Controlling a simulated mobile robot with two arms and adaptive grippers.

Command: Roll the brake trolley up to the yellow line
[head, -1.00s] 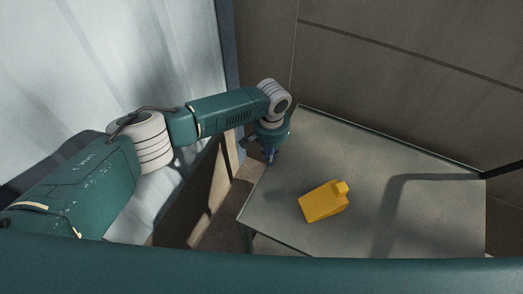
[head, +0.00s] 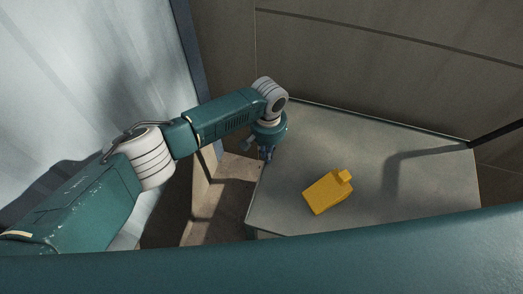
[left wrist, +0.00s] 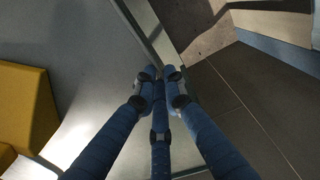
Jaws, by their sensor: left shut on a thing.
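The trolley shows as a flat grey top (head: 425,200) with a thin raised metal edge; in the left wrist view its top (left wrist: 95,65) fills the left side. My left gripper (head: 266,155) is at the trolley's left edge, near its far left corner. In the left wrist view the blue fingers (left wrist: 162,78) are drawn together at the metal edge and shut on it. The wheels and brake are hidden. No yellow line shows. My right gripper is not in view.
A dark bar (head: 495,133) reaches the far right corner. A brown panelled wall (head: 380,65) stands close behind. Tiled floor (left wrist: 255,110) lies beside the trolley.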

